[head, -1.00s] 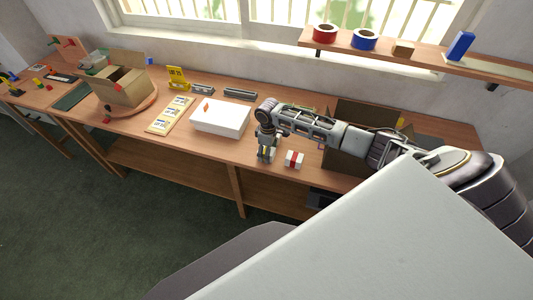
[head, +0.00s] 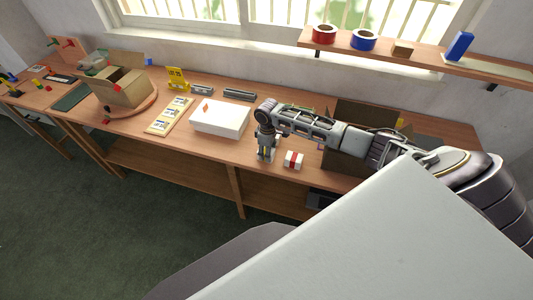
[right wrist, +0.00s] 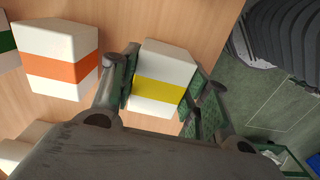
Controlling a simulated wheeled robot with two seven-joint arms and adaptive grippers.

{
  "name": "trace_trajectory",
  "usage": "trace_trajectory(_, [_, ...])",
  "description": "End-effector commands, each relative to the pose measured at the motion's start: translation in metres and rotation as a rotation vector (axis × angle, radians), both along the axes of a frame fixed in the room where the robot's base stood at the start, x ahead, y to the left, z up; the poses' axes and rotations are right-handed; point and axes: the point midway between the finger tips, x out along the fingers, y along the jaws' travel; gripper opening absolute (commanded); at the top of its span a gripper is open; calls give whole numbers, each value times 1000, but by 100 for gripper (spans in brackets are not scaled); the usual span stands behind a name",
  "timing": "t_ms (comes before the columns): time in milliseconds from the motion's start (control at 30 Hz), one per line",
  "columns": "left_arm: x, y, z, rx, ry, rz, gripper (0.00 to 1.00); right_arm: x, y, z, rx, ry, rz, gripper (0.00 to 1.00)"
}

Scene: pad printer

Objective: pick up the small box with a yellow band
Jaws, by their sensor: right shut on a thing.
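The small white box with a yellow band (right wrist: 161,88) sits between the fingers of my right gripper in the right wrist view. The right gripper (right wrist: 163,92) is shut on it, one finger on each side. In the head view the right gripper (head: 266,155) points down near the front edge of the workbench, and its fingers mostly hide the box. I cannot tell whether the box touches the bench. My left gripper is not in view.
A white box with an orange band (right wrist: 58,66) stands left of the held box; a green-banded one (right wrist: 6,42) is farther left. In the head view, a red-banded box (head: 293,160) stands just right of the gripper. A large white box (head: 219,118) lies to its left.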

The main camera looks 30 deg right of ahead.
Motion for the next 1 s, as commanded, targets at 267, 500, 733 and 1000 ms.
trace_trajectory(267, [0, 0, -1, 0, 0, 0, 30, 0, -1, 10, -1, -1, -1, 21])
trace_trajectory(500, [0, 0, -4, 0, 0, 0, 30, 1, 0, 39, 0, -4, 1, 21])
trace_trajectory(733, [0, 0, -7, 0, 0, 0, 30, 1, 0, 73, 0, -3, 0, 21])
trace_trajectory(1000, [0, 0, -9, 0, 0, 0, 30, 1, 0, 98, 0, -2, -1, 21])
